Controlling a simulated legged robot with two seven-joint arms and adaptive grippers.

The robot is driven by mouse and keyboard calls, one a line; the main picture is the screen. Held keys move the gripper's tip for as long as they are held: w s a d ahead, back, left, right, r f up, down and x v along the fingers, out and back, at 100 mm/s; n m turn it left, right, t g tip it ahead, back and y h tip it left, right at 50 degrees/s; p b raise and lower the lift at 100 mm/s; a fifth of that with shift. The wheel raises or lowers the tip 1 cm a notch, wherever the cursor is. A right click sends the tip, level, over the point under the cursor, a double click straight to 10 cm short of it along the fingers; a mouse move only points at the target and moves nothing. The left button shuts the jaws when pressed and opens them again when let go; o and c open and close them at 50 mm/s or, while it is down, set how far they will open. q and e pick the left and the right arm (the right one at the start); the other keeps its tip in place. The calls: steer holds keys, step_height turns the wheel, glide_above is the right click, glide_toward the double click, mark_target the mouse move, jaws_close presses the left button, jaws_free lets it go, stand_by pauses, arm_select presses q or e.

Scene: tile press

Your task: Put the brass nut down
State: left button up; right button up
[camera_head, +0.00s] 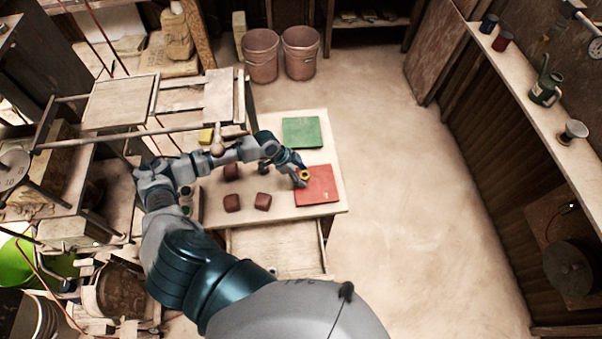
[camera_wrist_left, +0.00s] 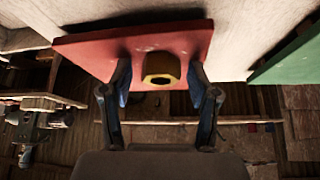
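The brass nut (camera_head: 304,175) is at the upper left part of the red square (camera_head: 319,190) on the table. In the left wrist view the nut (camera_wrist_left: 161,69) shows its dark hole, with the red square (camera_wrist_left: 90,50) behind it. It appears to rest on the square, but the exact contact is hard to see. My left gripper (camera_wrist_left: 160,82) has its fingers on either side of the nut, with a small gap visible at each side. The same gripper (camera_head: 300,174) is low over the red square in the head view. My right gripper is not in view.
A green square (camera_head: 301,132) lies farther back on the table (camera_head: 268,130). Several dark red-brown blocks (camera_head: 263,201) stand left of the red square. A drawer (camera_head: 275,250) is open at the table's front. Two buckets (camera_head: 300,55) stand behind; the floor to the right is clear.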

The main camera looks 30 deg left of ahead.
arm_select(q)
steer(key=b+v, duration=0.1)
steer(key=v, duration=1.1)
stand_by(0.5)
